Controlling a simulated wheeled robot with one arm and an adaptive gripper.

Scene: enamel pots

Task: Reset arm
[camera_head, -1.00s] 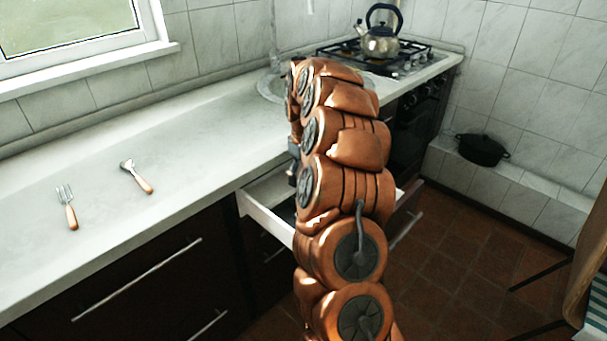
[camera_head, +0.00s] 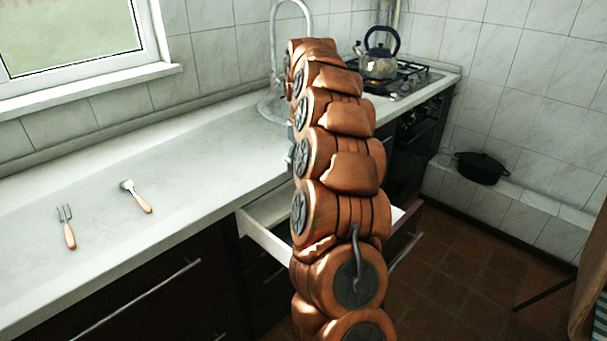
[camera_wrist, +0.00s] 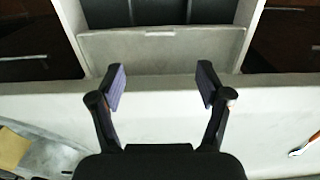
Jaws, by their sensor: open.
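In the wrist view my gripper (camera_wrist: 161,88) is open, and nothing is between its fingers. It is over the pale counter edge, facing the open drawer (camera_wrist: 160,45) with dark compartments. In the head view my arm rises in front of the counter and hides most of the white drawer (camera_head: 262,232), which is pulled out below the counter. The gripper itself is hidden behind the arm there.
A fork (camera_head: 67,228) and another utensil (camera_head: 136,196) with an orange-brown handle lie on the counter (camera_head: 190,150). A kettle (camera_head: 378,64) stands on the stove (camera_head: 412,82). A black pot (camera_head: 482,168) sits on the tiled ledge at right. The sink (camera_head: 272,106) is partly behind my arm.

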